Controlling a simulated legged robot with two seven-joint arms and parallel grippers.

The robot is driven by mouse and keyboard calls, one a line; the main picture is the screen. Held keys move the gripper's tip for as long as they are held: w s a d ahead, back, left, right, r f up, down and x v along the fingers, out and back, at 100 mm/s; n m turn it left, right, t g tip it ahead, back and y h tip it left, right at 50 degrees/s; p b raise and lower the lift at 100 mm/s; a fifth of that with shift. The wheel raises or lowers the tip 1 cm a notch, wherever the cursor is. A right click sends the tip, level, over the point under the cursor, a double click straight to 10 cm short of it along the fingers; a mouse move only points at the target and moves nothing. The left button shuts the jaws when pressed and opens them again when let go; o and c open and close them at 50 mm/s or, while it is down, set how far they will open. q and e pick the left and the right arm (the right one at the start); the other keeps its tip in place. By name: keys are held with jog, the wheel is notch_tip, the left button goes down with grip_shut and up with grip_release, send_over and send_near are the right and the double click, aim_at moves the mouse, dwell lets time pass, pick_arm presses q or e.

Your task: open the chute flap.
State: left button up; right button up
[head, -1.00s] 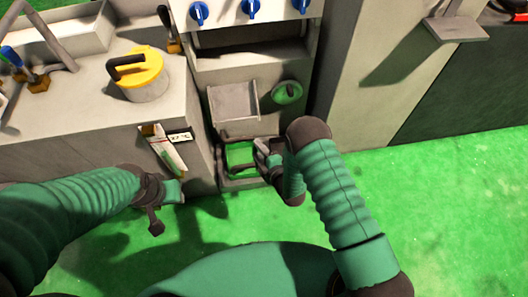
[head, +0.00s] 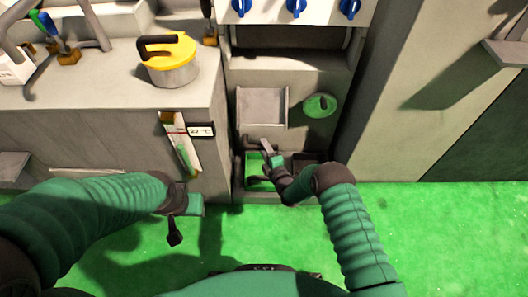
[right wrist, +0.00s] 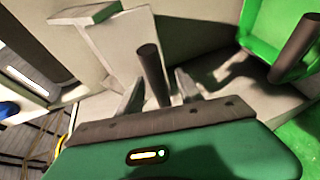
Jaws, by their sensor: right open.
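A pale grey panel (head: 262,107), which looks like the chute flap, is set in the machine front above a green bin (head: 255,172). My right gripper (head: 268,150) is open just below the panel, near the bin's upper edge. In the right wrist view a dark round bar (right wrist: 152,72) stands between the fingers of the right gripper (right wrist: 160,88); I cannot tell whether they touch it. The bin shows in that view with its dark handle (right wrist: 297,42). My left gripper (head: 180,210) is low at the left, in front of the cabinet, apart from the panel.
A green round knob (head: 320,105) sits right of the panel. Blue knobs (head: 296,7) line the machine above. A yellow-lidded pot (head: 170,60) and tools stand on the left counter. A grey shelf (head: 508,52) juts out at the right. The green floor in front is clear.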

jog(key=shift+w+a, duration=0.2)
jog(key=shift+w, duration=0.2)
jog(key=c, duration=0.9)
grip_shut()
jog(key=shift+s+f, duration=0.15)
jog(key=shift+f, duration=0.05)
